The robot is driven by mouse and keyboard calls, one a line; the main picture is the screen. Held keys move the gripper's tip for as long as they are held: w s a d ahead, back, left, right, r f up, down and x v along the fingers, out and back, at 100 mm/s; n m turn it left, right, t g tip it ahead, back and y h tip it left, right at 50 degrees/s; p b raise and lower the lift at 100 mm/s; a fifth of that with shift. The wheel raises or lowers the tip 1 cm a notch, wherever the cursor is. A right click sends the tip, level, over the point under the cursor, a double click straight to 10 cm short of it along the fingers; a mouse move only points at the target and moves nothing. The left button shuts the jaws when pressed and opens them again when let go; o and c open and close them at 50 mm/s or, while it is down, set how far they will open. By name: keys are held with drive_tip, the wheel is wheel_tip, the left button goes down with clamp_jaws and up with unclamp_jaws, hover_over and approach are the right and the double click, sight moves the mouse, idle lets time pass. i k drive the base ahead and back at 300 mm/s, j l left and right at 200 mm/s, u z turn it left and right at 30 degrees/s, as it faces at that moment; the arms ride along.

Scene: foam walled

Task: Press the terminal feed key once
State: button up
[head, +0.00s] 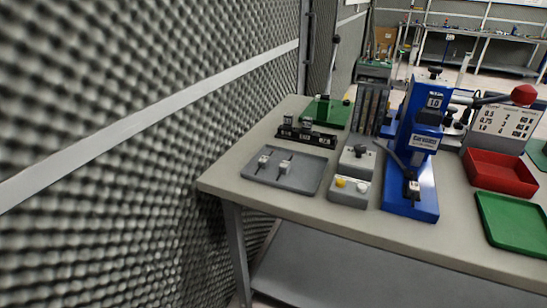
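A small grey box (335,198) near the front edge of the bench carries a yellow button (340,182) and a white button (362,187). Behind it sits a grey block with a dark knob (360,150). I cannot tell which of these is the terminal feed key; no label is readable. A blue press (425,140) with a red-knobbed lever (523,95) stands just to the right. My gripper is not in view.
A grey tray (312,184) with two small parts lies left of the box, before a black rack (308,135). A red bin (500,180) and green tray (515,232) lie right of the press. A foam wall (120,80) borders the left side.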

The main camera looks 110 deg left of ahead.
sight(340, 183)
drive_tip(key=u, duration=3.8)
drive_tip(key=i+l+u, duration=0.2)
drive_tip(key=i, duration=0.55)
drive_tip(key=j, duration=0.1)
